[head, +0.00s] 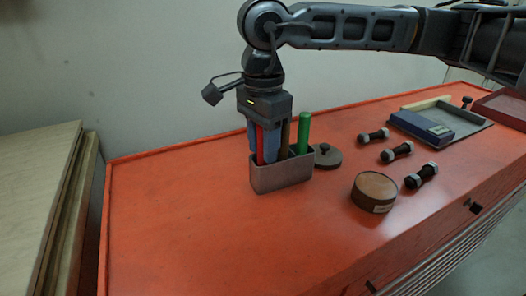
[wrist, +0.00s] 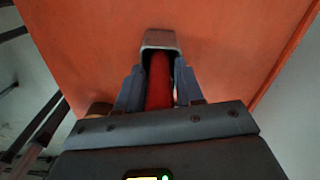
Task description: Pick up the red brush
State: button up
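The red brush (head: 260,146) stands upright in a small grey holder (head: 282,176) on the orange bench top; its lower end is hidden inside the holder. My gripper (head: 264,152) points straight down over the holder, with its fingers beside the brush handle. In the wrist view, the red handle (wrist: 159,82) lies between the two fingers of my gripper (wrist: 159,76). Narrow gaps seem to show beside the handle, so the fingers look open around it. The holder's rim (wrist: 160,38) shows beyond the fingertips.
A dark round lid (head: 327,157), a round tin (head: 374,191) and several bolts (head: 397,152) lie to the right. The bench's left front is clear.

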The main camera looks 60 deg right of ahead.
grip_shut()
jog(key=shift+r, duration=0.1)
notch_tip(320, 180, up, 10)
jog(key=shift+f+b, duration=0.1)
jog(key=shift+b, duration=0.7)
